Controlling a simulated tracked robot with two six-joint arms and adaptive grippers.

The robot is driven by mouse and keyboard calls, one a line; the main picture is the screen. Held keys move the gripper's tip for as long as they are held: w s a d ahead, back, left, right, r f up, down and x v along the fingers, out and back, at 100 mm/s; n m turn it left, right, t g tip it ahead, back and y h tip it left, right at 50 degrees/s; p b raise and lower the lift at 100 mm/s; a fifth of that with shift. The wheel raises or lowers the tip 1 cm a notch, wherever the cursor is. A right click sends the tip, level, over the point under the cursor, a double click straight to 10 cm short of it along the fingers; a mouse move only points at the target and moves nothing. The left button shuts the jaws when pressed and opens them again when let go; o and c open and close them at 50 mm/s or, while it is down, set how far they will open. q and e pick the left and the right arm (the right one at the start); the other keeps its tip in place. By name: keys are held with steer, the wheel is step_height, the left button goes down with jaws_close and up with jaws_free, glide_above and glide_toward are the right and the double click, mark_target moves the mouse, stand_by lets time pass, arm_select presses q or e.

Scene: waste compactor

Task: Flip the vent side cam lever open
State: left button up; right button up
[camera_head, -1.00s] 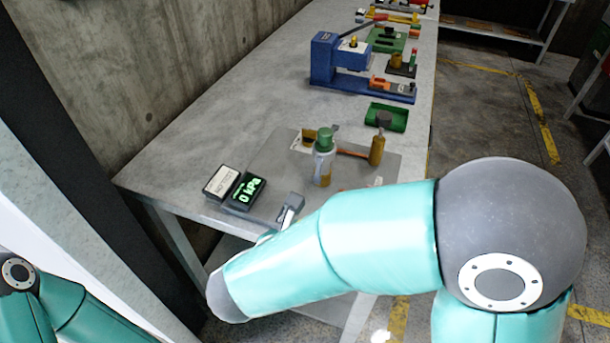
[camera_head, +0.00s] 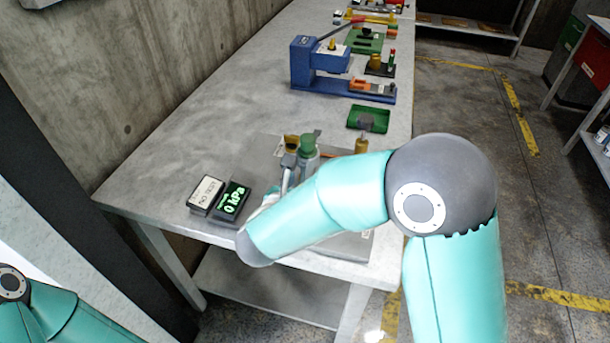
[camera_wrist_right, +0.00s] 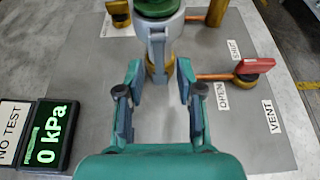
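A metal coupling with a green top (camera_head: 309,148) stands on the grey plate; it also shows in the right wrist view (camera_wrist_right: 158,8). A grey cam lever (camera_wrist_right: 157,46) lies upright against its near side. My right gripper (camera_wrist_right: 160,72) is open, with its fingertips to either side of the lever's lower end and a gap on both sides. In the head view the right gripper (camera_head: 288,166) is at the coupling, partly hidden by my arm. A VENT label (camera_wrist_right: 272,116) lies to the right. My left gripper is out of view.
A red-handled valve (camera_wrist_right: 256,66) with OPEN and SHUT labels sits right of the coupling. A gauge reading 0 kPa (camera_head: 232,201) and a NO TEST block (camera_head: 205,193) lie to the left. A green tray (camera_head: 368,118) and blue press (camera_head: 318,68) stand farther back.

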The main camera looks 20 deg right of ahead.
mark_target(303, 178)
steer(key=shift+x, duration=1.4)
